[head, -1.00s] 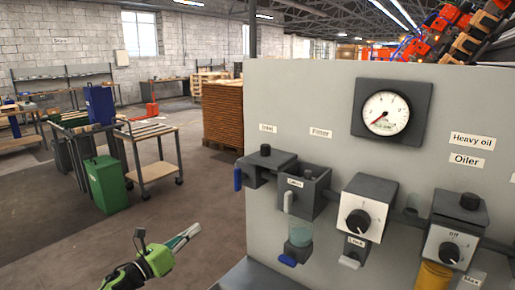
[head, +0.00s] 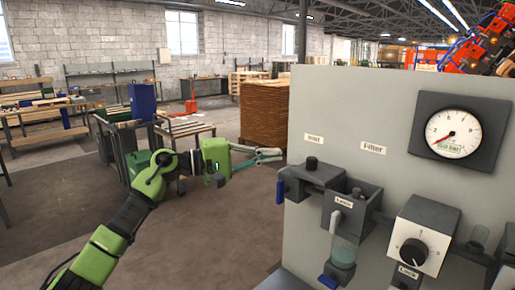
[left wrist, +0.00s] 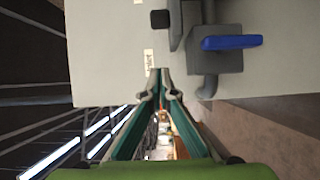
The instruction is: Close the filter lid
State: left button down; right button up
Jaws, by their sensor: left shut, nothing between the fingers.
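The filter unit (head: 374,203) is a dark grey block on the panel under the "Filter" label. It has a small black knob on top, a pale lever in front and a clear bowl (head: 343,258) with a blue tab below. I cannot make out clearly how its lid stands. My left gripper (head: 281,155) is shut and empty, in front of the panel's left edge near the inlet block, left of the filter unit. In the left wrist view its fingertips (left wrist: 160,76) meet near the "Inlet" label. My right gripper is not in view.
The inlet block (head: 318,174) with its blue handle (head: 280,190) lies between my left gripper and the filter unit. A lock box with a dial (head: 415,251) and a gauge (head: 454,134) are further right. Open floor lies left of the panel.

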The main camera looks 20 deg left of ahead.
aim_at(318, 166)
pick_arm(q)
jog(key=d+p, duration=0.4)
jog(key=d, duration=0.2)
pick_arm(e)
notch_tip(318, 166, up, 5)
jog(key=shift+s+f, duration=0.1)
